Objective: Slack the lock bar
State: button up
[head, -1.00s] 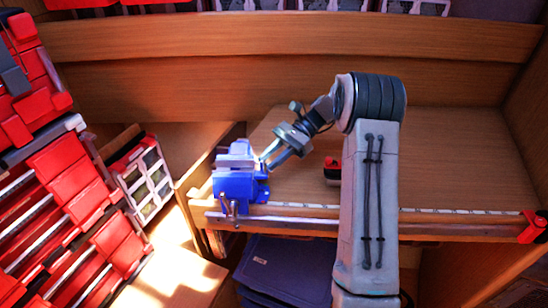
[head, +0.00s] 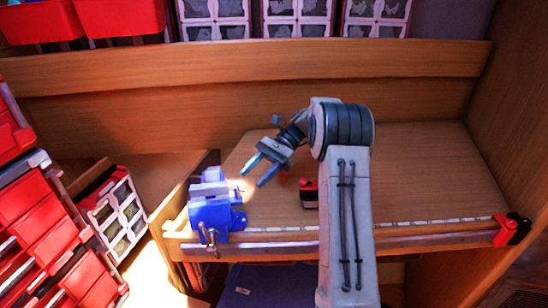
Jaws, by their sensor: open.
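A blue bench vise (head: 211,212) is fixed at the front left corner of the wooden workbench (head: 400,180). Its grey metal handle, likely the lock bar (head: 209,238), hangs at the vise's front, over the bench edge. My gripper (head: 257,172) is open and empty, its two fingers pointing down and left. It is above and to the right of the vise, apart from it. The vise jaws show from above; whether they hold anything I cannot tell.
A small red and black object (head: 308,193) lies on the bench just left of my arm. A red clamp (head: 510,230) sits at the bench's right front corner. Red drawers (head: 32,205) stand at left. The bench's middle and right are mostly clear.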

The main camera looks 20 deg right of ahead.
jog(key=p+v, duration=0.1)
jog(key=v, duration=0.8)
jog(key=shift+r+p, duration=0.2)
jog(key=shift+p, duration=0.2)
